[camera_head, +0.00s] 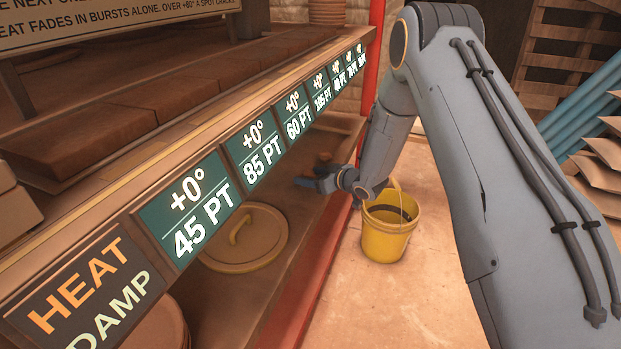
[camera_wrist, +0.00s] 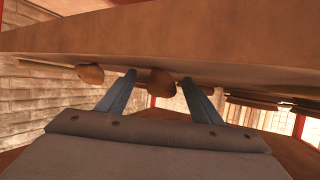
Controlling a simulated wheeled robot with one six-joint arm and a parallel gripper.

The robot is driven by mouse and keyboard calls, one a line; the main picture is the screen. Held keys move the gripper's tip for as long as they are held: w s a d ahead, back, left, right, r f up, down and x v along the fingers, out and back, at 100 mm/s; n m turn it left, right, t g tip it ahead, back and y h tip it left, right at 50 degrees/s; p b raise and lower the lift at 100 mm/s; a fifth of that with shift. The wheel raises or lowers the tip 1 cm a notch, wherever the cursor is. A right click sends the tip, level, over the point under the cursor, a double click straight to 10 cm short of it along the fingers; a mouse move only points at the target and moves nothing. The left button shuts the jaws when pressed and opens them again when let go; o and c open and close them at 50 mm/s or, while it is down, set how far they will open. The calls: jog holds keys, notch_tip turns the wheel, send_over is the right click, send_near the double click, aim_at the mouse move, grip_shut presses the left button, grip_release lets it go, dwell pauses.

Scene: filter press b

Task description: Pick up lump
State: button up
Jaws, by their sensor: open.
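A brown rounded lump (camera_wrist: 161,84) shows in the wrist view between the two blue fingers of my gripper (camera_wrist: 158,78). The fingers stand apart, one on each side of it; I cannot tell how deep it sits between them or whether they touch it. A second brown lump (camera_wrist: 90,75) is to the left, outside the fingers. In the head view my gripper (camera_head: 318,183) reaches in under the labelled shelf edge, and a small brown shape (camera_head: 325,157) is beside it, too small to identify for sure.
A wide brown board (camera_wrist: 160,38) spans the wrist view close above the fingertips. In the head view a yellow bucket (camera_head: 386,235) stands on the floor below my wrist. A round lid with a handle (camera_head: 255,250) lies on the lower shelf. Lit panels (camera_head: 190,208) line the shelf edge.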

jog(key=shift+w+a, duration=0.1)
jog(key=shift+c, duration=0.2)
jog(key=c, duration=1.1)
jog(key=shift+c, duration=0.2)
